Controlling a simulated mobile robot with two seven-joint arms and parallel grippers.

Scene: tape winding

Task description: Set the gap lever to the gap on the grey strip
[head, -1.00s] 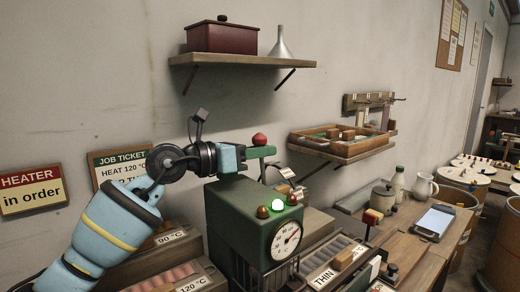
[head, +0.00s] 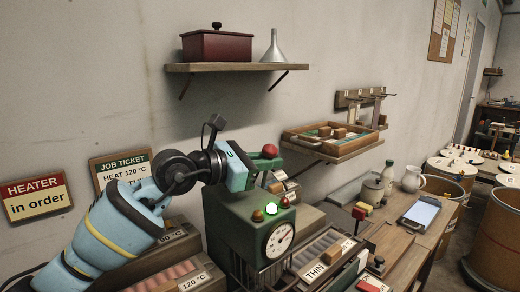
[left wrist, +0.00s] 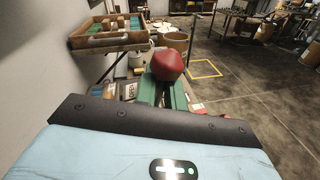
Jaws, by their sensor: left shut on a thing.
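My left gripper (head: 266,161) is above the top of a dark green machine box (head: 232,213). Its green fingers are shut around the base of a red knob (head: 270,151), which I take to be the gap lever's. In the left wrist view the red knob (left wrist: 167,63) stands up between the green fingers (left wrist: 165,92). The lever's shaft is hidden by the gripper. An OPEN label (left wrist: 130,91) shows left of the fingers. I cannot make out a grey strip or its gap. My right gripper is not in view.
A wall shelf with a wooden tray (head: 333,140) is behind. A tablet (head: 421,214) lies on the right bench.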

